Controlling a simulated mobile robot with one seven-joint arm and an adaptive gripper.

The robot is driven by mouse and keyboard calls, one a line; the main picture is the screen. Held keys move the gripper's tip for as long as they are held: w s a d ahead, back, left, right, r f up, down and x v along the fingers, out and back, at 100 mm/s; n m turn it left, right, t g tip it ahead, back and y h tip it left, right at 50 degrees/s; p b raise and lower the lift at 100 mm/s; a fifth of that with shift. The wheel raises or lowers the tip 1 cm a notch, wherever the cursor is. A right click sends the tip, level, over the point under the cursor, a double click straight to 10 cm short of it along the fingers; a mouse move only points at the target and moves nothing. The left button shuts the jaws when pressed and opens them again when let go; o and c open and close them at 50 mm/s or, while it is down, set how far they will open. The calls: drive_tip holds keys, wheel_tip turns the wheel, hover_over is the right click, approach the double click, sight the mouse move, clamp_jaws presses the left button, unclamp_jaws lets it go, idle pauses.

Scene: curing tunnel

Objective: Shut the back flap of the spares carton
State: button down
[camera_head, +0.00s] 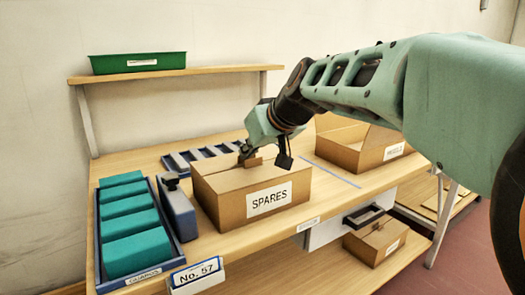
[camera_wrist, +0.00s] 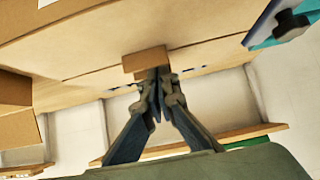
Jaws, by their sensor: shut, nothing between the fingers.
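The spares carton (camera_head: 225,206) is a brown box with a white SPARES label on its front, standing on the wooden bench. Its top looks covered by flaps lying flat or nearly flat. A small brown tab (camera_head: 254,162) stands at the back part of the top and also shows in the wrist view (camera_wrist: 145,61). My gripper (camera_head: 245,155) is shut and empty at the back of the carton top. In the wrist view its fingertips (camera_wrist: 157,74) are right by the tab; I cannot tell whether they touch. The back flap's hinge edge is partly hidden by my gripper.
A blue tray (camera_head: 157,282) of teal blocks and a blue-grey holder (camera_head: 177,212) stand left of the carton. A slotted rack (camera_head: 178,160) lies behind it. An open carton (camera_head: 375,155) stands to the right. A shelf (camera_head: 185,73) with a green bin (camera_head: 138,64) is above.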

drive_tip(key=shift+r+p, duration=0.55)
drive_tip(key=shift+r, duration=0.3)
